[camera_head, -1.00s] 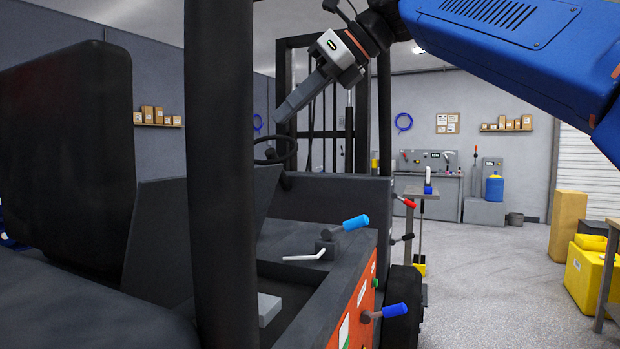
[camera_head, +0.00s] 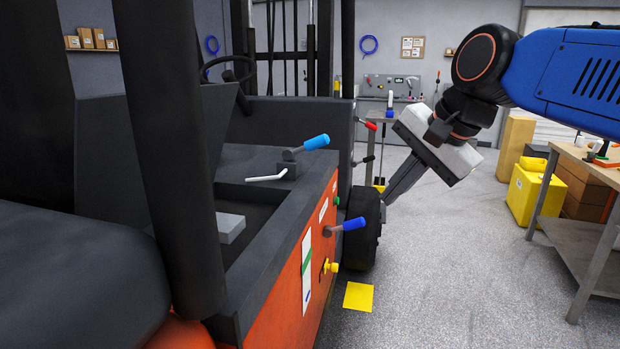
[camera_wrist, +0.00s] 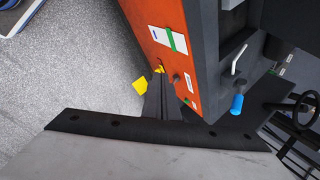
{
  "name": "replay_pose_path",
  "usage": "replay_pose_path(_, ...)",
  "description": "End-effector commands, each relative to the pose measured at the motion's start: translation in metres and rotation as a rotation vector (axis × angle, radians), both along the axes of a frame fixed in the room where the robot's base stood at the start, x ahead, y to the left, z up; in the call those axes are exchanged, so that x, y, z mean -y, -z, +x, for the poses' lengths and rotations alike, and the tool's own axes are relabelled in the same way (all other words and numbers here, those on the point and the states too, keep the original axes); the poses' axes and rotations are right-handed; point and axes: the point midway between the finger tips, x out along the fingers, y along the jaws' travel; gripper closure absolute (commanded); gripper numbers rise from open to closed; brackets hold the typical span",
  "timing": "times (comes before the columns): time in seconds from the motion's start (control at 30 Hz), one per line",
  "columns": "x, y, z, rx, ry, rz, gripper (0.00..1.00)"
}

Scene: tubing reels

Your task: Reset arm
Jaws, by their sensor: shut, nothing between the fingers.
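My gripper (camera_head: 392,194) hangs at the end of my blue arm, right of the forklift in the head view. Its fingers are together and point down and to the left, with nothing between them. In the wrist view the gripper (camera_wrist: 160,80) shows as dark fingers beside the forklift's orange side panel (camera_wrist: 168,22). I cannot tell from the frames whether it touches anything. The forklift's orange side (camera_head: 290,290) carries a blue-handled lever (camera_head: 352,225) and a yellow knob (camera_head: 331,267). A light-blue-handled lever (camera_head: 314,143) stands on top, beside a white bent handle (camera_head: 268,178).
A black wheel (camera_head: 364,228) and a yellow floor patch (camera_head: 358,297) lie close below. A workbench (camera_head: 590,240) and a yellow bin (camera_head: 530,192) stand at right. A tool bench (camera_head: 390,113) stands at the back. The grey floor (camera_head: 460,265) between is open.

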Motion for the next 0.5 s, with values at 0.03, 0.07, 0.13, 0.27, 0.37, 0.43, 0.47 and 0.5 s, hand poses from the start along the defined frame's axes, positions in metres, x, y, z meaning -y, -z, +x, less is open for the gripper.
replay_pose_path(0.03, 0.017, 0.023, -0.013, 0.018, -0.042, -0.060, 1.00)
replay_pose_path(0.07, 0.026, 0.037, -0.019, 0.029, -0.073, -0.098, 1.00)
replay_pose_path(0.13, 0.045, 0.069, -0.035, 0.052, -0.149, -0.188, 1.00)
replay_pose_path(0.27, 0.080, 0.128, -0.068, 0.081, -0.302, -0.350, 1.00)
replay_pose_path(0.37, 0.102, 0.174, -0.094, 0.089, -0.424, -0.466, 1.00)
replay_pose_path(0.43, 0.115, 0.202, -0.111, 0.089, -0.503, -0.534, 1.00)
replay_pose_path(0.47, 0.119, 0.212, -0.117, 0.090, -0.534, -0.559, 1.00)
replay_pose_path(0.5, 0.124, 0.225, -0.125, 0.089, -0.572, -0.588, 1.00)
